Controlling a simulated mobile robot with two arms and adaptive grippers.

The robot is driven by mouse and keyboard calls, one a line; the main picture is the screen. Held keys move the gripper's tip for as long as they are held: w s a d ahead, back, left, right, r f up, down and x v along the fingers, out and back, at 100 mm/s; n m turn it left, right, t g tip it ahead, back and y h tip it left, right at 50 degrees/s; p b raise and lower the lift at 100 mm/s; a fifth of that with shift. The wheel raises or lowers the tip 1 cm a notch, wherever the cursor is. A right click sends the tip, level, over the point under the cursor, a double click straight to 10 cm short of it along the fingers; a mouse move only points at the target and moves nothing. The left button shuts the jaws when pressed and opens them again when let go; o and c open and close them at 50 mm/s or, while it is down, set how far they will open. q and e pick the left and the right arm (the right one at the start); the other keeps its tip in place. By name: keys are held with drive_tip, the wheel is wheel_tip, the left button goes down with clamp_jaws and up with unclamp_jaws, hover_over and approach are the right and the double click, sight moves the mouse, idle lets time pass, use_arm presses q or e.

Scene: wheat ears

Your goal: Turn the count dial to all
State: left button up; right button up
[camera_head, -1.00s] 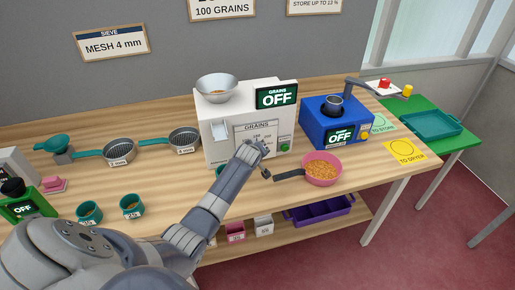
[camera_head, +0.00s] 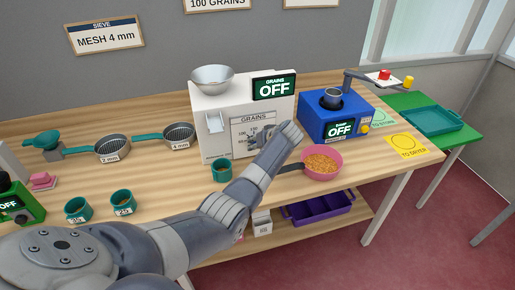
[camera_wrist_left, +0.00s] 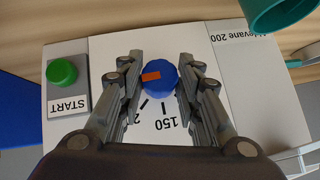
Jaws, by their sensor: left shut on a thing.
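The dial is mostly hidden in the head view.
A green START button (camera_wrist_left: 62,72) sits beside the dial. A teal cup (camera_head: 222,171) stands in front of the counter. A pink bowl of orange grains (camera_head: 321,163) and a blue machine (camera_head: 336,118) stand to the right. Sieves (camera_head: 113,149) stand to the left.

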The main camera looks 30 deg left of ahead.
idle(0.3)
use_arm(q)
drive_tip(key=o, duration=1)
drive_tip(key=shift+o, duration=0.2)
drive_tip(key=v, duration=1.2)
drive_tip(key=shift+d+f, duration=0.1)
drive_tip(key=shift+f, duration=0.05)
